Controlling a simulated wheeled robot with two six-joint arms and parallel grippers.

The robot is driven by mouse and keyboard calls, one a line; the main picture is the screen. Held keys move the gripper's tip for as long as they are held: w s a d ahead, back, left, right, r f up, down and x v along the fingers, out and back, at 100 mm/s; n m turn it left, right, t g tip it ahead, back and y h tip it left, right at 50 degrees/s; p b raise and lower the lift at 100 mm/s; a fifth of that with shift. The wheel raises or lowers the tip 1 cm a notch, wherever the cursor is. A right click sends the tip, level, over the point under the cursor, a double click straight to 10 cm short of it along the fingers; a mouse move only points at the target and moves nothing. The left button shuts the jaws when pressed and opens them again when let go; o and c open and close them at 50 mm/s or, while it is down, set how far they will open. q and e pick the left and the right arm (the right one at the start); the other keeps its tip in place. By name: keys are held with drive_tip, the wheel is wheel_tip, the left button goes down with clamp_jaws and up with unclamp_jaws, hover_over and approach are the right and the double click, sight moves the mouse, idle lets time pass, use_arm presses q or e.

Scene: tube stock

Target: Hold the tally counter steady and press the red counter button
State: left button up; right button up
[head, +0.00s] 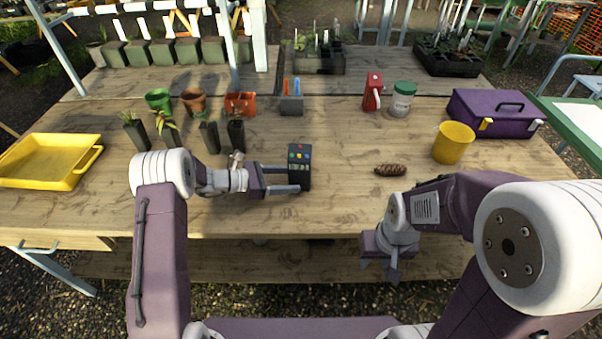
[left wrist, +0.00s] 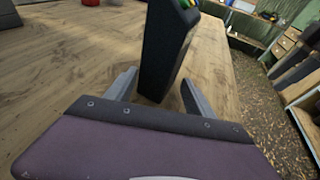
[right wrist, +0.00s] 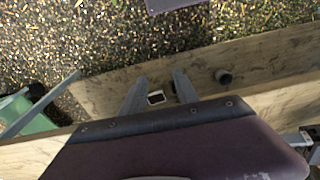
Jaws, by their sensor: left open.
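The tally counter (head: 299,165) is a dark upright box on the table, with several small coloured buttons near its top; the red one is hard to single out. In the left wrist view the counter (left wrist: 165,50) stands between the fingers of my left gripper (left wrist: 160,92), with visible gaps beside it. My left gripper (head: 290,178) is open low around the counter in the head view. My right gripper (head: 382,268) hangs at the table's front edge, away from the counter. Its fingers (right wrist: 158,82) are apart and empty in the right wrist view.
A brown pine cone (head: 390,170) lies right of the counter. A yellow pot (head: 453,143), purple toolbox (head: 495,115), red dispenser (head: 372,91) and green-lidded jar (head: 402,99) stand further right. Plant pots (head: 208,137) stand behind my left arm; a yellow tray (head: 45,160) lies far left.

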use_arm(q)
drive_tip(key=shift+b+x, duration=0.3)
drive_tip(key=shift+x, duration=1.15)
use_arm(e)
drive_tip(key=shift+f, duration=0.5)
use_arm(q)
drive_tip(key=shift+c, duration=0.3)
drive_tip(key=c, duration=0.9)
use_arm(e)
clamp_jaws()
